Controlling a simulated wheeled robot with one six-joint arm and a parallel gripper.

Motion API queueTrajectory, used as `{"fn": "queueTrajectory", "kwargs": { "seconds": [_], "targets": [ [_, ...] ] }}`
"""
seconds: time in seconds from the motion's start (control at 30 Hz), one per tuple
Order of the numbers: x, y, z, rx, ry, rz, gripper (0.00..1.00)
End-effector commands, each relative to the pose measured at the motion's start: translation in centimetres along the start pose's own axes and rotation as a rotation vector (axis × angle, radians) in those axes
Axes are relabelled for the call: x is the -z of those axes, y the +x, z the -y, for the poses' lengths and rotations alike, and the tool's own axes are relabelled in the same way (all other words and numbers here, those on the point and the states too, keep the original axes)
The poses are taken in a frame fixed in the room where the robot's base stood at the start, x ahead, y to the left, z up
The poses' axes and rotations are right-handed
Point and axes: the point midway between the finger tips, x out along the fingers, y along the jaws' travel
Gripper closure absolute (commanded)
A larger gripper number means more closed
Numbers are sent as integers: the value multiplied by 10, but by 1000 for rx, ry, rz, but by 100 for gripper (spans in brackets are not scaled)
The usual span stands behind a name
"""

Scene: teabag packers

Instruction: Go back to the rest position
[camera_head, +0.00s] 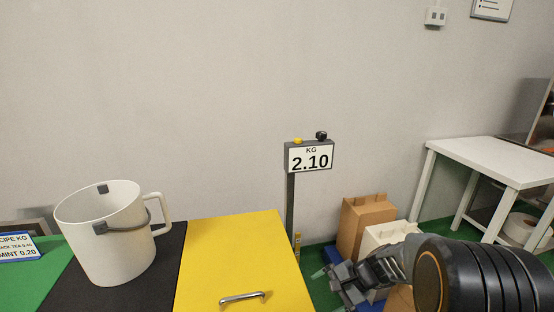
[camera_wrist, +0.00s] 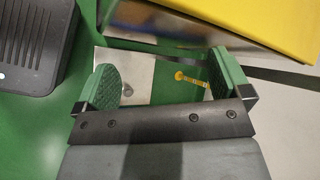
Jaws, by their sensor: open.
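My gripper (camera_head: 333,287) is in the lower right of the head view, beside the right side of the yellow-topped cabinet. In the wrist view my gripper (camera_wrist: 163,80) shows its two green pads wide apart. Nothing is held between them. Behind the pads are the green floor, a pale panel and a yellow spoon-like shape that I cannot make out surely. My dark arm reaches in from the lower right of the head view.
The yellow cabinet (camera_head: 228,250) has a metal handle. A white jug (camera_head: 108,235) stands on the black mat (camera_head: 165,275). The scale display (camera_head: 309,157) reads 2.10. Cardboard boxes (camera_head: 360,222) stand behind my arm. A white table (camera_head: 490,155) is at right.

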Motion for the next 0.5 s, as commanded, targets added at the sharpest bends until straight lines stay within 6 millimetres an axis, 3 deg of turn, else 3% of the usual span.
{"fn": "queueTrajectory", "kwargs": {
  "seconds": [0.03, 0.2, 0.3, 0.5],
  "targets": [
    [-33, -33, 16, -60, -102, -31, 4],
    [-103, -103, 27, -280, -434, -164, 4],
    [-131, -139, 29, -387, -601, -250, 4],
    [-163, -190, 32, -533, -832, -394, 4]
  ]
}}
